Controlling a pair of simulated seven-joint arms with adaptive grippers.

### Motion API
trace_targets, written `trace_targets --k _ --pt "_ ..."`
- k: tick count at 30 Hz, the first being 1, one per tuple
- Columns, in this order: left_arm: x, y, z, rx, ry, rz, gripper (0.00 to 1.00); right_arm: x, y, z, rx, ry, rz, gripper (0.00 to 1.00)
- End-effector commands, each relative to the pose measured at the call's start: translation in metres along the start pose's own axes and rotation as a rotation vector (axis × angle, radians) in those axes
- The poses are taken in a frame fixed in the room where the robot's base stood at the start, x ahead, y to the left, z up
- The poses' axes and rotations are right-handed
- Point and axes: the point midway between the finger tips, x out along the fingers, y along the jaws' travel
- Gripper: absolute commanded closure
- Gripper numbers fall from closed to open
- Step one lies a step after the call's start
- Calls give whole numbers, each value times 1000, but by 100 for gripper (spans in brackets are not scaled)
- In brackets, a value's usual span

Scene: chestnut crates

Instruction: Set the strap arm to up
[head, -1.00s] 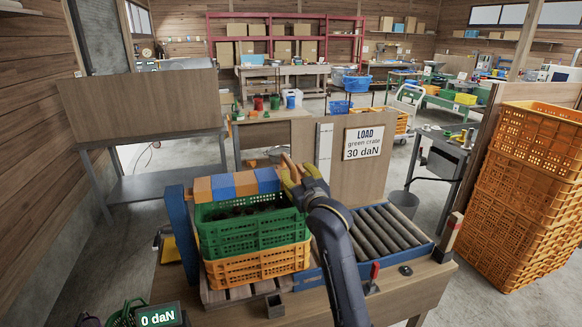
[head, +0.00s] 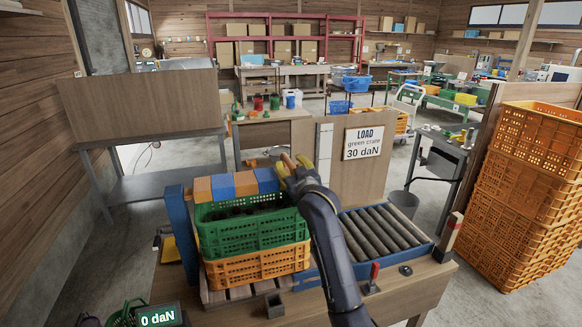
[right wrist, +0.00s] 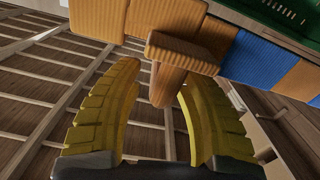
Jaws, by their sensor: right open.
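The strap arm (head: 233,184), a bar of orange and blue segments, lies roughly level along the far top side of the green crate (head: 255,237). The crate holds dark contents and sits on an orange crate (head: 258,265). My right gripper (head: 289,168) is at the bar's right end. In the right wrist view its yellow fingers (right wrist: 162,110) are open, one on each side of an orange ribbed handle (right wrist: 167,85); I cannot tell whether they touch it. The strap arm's blue segment also shows there (right wrist: 255,58). My left gripper is not in view.
A display (head: 158,317) reads 0 daN. A sign (head: 363,142) reads LOAD green crate 30 daN. A roller conveyor (head: 385,232) lies right of my arm, with a red lever (head: 374,273) in front. Orange crates (head: 525,190) are stacked at the right.

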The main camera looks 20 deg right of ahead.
Motion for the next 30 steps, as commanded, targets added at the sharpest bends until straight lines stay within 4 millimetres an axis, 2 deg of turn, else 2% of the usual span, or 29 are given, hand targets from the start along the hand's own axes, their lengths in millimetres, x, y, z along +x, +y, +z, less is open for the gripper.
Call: trace_targets --k 2,9,24,30 --pt "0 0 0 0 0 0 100 0 0 0 0 0 0 72" --pt "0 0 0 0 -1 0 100 0 0 0 0 0 0 100" --pt "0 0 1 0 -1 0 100 0 0 -2 -3 2 0 100" --pt "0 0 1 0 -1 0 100 0 0 -24 -55 7 1 100"
